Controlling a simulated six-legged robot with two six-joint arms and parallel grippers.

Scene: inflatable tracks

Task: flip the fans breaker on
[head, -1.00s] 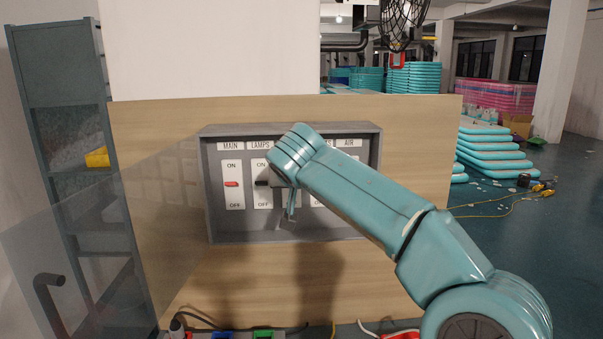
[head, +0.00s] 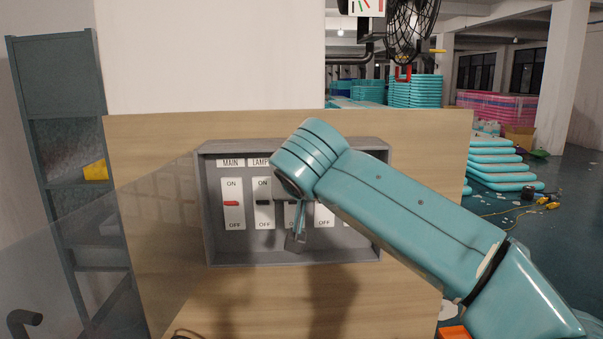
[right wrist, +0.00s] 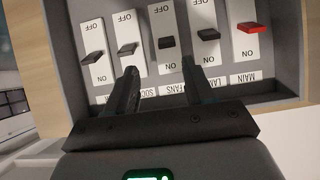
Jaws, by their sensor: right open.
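The grey breaker box (head: 215,252) is on a wooden board, with a row of white breaker plates. In the head view my right arm covers the FANS label and part of that breaker. In the right wrist view, which is upside down, the fans breaker (right wrist: 167,43) has a dark lever about midway between OFF and ON; its exact position is unclear. My right gripper (right wrist: 162,70) is open and empty, its fingers on either side of the fans column near the ON end. Contact cannot be told. It also shows in the head view (head: 298,238). My left gripper is not in view.
The red main lever (right wrist: 252,27) and the lamps lever (right wrist: 208,34) are on one side of the fans breaker; the sockets lever (right wrist: 127,48) is close on the other. A clear panel (head: 90,245) stands at left, beside a grey shelf (head: 60,80).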

